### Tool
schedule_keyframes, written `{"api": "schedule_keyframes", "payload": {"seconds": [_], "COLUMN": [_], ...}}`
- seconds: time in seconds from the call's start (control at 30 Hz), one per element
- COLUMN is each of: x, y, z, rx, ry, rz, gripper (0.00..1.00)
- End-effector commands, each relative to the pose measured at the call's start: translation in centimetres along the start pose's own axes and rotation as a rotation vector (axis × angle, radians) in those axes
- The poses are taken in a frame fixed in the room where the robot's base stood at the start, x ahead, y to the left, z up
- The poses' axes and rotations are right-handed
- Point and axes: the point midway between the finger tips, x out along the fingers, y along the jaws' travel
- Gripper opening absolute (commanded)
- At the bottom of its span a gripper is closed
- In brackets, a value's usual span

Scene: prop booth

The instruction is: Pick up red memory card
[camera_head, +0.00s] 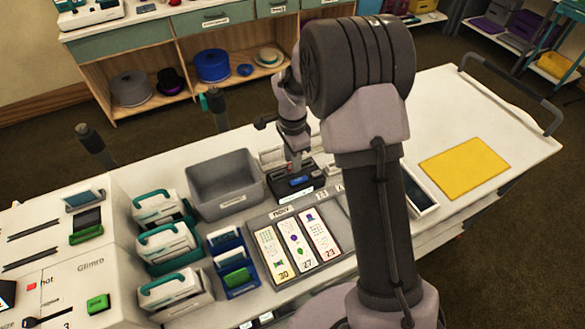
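A small red piece (31,287) lies on the white surface at the lower left, beside printed letters that read "hot". It may be the red memory card, but it is too small to tell for sure. My gripper (296,164) points down over a dark box with a blue part (298,182) at the middle of the table, far to the right of the red piece. The fingers are small and dark, so I cannot tell whether they are open or touching the box. My arm hides part of the table behind it.
A grey bin (224,182) stands left of my gripper. A tray with several printed cards (320,233) lies in front. White-and-teal cases (165,243) and a green block (97,303) are at left. A yellow mat (463,167) lies right, with bare white table around it.

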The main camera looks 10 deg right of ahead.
Motion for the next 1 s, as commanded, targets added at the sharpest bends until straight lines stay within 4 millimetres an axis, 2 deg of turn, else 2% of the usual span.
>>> {"api": "schedule_keyframes", "payload": {"seconds": [0.03,0.13,0.57,0.67,0.87,1.0], "x": [0.0,0.0,-0.2,-1.0,-4.1,-4.0], "y": [0.0,0.0,0.0,0.0,-0.1,2.8], "z": [0.0,0.0,0.0,0.0,0.0,0.8], "rx": [0.000,0.000,-0.001,0.000,-0.001,-0.001], "ry": [0.000,0.000,0.000,0.000,0.001,0.000], "rz": [0.000,0.000,0.000,-0.001,-0.002,0.001], "gripper": [0.19,0.00,0.00,0.00,0.00,0.00]}}
